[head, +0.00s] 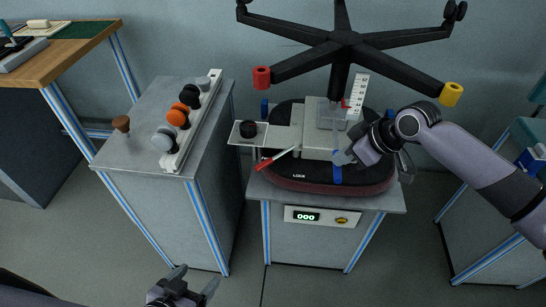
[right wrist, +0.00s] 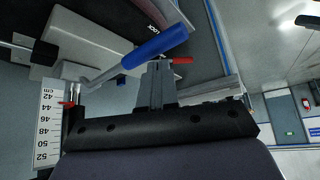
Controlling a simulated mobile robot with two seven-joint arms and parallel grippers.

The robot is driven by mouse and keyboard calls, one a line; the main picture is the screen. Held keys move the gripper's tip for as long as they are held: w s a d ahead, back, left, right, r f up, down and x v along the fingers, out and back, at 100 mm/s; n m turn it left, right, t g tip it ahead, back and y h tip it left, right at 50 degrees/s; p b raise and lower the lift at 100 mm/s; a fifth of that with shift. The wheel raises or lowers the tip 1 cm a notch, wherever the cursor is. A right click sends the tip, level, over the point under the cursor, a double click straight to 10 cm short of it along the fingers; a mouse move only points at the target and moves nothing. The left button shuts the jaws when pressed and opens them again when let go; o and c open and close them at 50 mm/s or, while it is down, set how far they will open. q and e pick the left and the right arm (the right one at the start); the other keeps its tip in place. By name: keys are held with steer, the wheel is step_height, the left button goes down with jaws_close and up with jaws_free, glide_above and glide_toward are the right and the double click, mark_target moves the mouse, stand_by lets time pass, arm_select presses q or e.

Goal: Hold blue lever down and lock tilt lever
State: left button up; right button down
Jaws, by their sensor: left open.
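The upturned chair seat (head: 375,185) lies on a bench with its mechanism (head: 318,145) on top. The blue lever (head: 337,173) points toward the front; its blue grip and bent metal rod show in the right wrist view (right wrist: 155,47). The red-handled tilt lever (head: 268,162) sticks out left, near the LOCK label. My right gripper (head: 345,157) is beside the blue lever; its fingers (right wrist: 160,66) look shut together, with the tips close to the grip. I cannot tell whether they touch it. My left gripper (head: 190,277) is open and empty, low in front of the benches.
The five-armed chair base (head: 343,38) rises above the seat. A white ruler (head: 358,95) stands by the mechanism. A counter panel (head: 320,217) reads 000. Floor between the benches is clear.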

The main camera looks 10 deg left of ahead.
steer(key=shift+s+f+b, duration=0.2)
steer(key=shift+f+b, duration=0.15)
steer(key=shift+f, duration=0.6)
arm_select(q)
steer(key=shift+f+b, duration=0.7)
steer(key=shift+f, duration=0.35)
arm_select(e)
steer(key=shift+f, duration=1.4)
arm_select(q)
steer(key=shift+c, duration=0.2)
arm_select(e)
steer(key=shift+f, duration=0.1)
arm_select(q)
steer(key=c, duration=0.5)
steer(key=shift+o, duration=0.2)
steer(key=m+t+h, duration=0.4)
steer(key=m, duration=1)
glide_toward(260, 169)
steer(key=shift+x, duration=6)
